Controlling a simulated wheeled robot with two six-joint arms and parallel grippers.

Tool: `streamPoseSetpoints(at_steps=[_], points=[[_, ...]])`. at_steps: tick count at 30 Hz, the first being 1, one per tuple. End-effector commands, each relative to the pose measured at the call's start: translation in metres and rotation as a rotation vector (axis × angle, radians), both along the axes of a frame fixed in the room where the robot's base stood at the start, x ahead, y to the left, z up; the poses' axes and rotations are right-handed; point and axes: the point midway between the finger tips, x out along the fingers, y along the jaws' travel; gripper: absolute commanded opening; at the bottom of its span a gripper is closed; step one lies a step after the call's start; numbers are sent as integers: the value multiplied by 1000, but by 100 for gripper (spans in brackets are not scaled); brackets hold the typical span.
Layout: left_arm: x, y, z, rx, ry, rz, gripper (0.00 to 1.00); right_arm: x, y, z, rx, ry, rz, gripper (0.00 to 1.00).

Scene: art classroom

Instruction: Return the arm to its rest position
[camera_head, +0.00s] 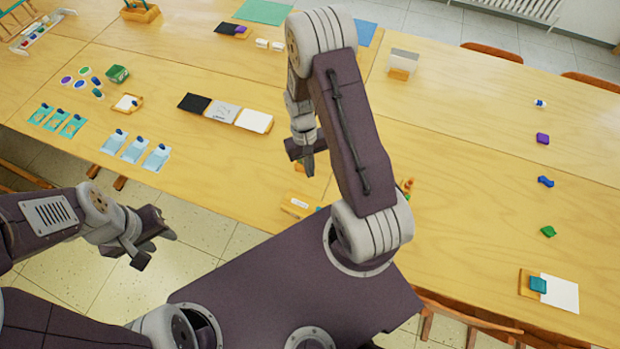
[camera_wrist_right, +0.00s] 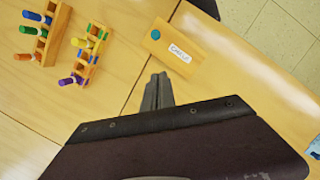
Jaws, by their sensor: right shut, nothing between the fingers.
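My right arm (camera_head: 355,130) rises from my body and bends down over the wooden table. Its gripper (camera_head: 308,165) hangs above the table near the middle of the head view, shut and empty. In the right wrist view its fingertips (camera_wrist_right: 157,82) are together, with bare table around them. My left gripper (camera_head: 155,251) is held low over the floor in front of the table at the left, its fingers apart and nothing between them.
A labelled wooden block (camera_wrist_right: 172,48) lies close to the right gripper, near the table edge. Wooden racks (camera_wrist_right: 88,52) with coloured sticks stand to its left. Black, grey and white squares (camera_head: 224,112) lie left of the right gripper. Small coloured pieces (camera_head: 545,181) lie far right.

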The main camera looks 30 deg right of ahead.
Motion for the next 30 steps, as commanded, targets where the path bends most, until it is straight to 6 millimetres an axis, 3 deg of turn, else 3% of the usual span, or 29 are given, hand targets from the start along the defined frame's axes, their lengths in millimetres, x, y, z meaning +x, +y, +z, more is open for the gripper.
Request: streamPoseSetpoints(at_steps=[14,17,20,24,27,30], points=[[0,0,-1,0,0,0,36,3,2,7,-1,-3,7,0],[0,0,-4,0,0,0,36,26,8,31,-14,-88,39,0],[0,0,-8,0,0,0,36,34,24,77,-24,-198,90,0],[0,0,-12,0,0,0,36,10,47,126,-24,-320,140,0],[0,0,-13,0,0,0,36,-17,57,141,-19,-365,153,0],[0,0,-13,0,0,0,36,-44,58,139,-14,-357,144,0]])
